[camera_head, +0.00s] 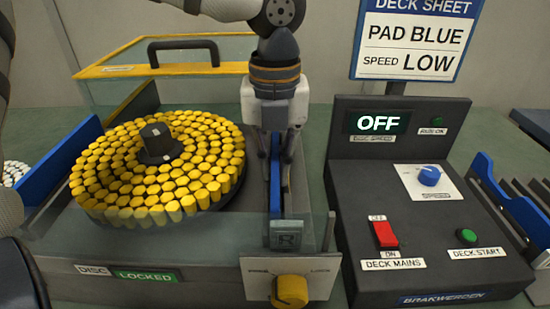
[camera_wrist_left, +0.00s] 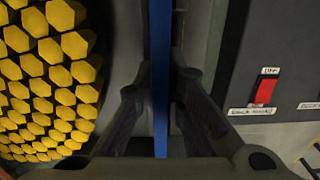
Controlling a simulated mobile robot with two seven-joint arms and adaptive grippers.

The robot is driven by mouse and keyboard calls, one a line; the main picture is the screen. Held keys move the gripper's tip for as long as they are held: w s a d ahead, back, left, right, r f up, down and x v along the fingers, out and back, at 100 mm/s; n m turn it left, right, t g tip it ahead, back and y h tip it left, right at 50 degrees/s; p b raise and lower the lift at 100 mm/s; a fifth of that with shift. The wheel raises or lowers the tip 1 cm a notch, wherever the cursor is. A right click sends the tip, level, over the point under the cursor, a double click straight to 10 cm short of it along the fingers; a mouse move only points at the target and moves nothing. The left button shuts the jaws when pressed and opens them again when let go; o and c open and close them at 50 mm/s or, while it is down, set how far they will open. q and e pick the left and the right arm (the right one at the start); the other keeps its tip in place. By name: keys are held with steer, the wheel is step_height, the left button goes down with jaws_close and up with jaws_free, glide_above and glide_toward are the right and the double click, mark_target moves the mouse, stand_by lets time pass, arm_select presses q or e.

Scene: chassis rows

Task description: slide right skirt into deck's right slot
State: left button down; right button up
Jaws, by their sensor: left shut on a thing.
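The right skirt is a narrow blue plate (camera_head: 275,200) with a grey tag marked R at its near end. It stands on edge along the right side of the deck (camera_head: 215,272), beside the disc. My left gripper (camera_head: 279,180) is over it, fingers pointing down, shut on the skirt. In the left wrist view the skirt (camera_wrist_left: 160,75) is a blue strip running between the fingers (camera_wrist_left: 160,100). The right slot is hidden under the skirt and fingers, so I cannot tell how deep the skirt sits. My right gripper is not in view.
A disc (camera_head: 157,165) of yellow hexagonal pads fills the deck, its label reading LOCKED. Another blue plate (camera_head: 62,160) stands on the deck's left. A yellow knob (camera_head: 290,291) is in front. The control box (camera_head: 430,200) reads OFF, close on the right. A yellow-framed clear guard (camera_head: 160,70) is behind.

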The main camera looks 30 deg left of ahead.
arm_select(q)
steer(key=c, duration=1.6)
jaws_free()
steer(key=shift+f, duration=0.1)
step_height(320, 180, up, 12)
steer(key=shift+r, duration=0.1)
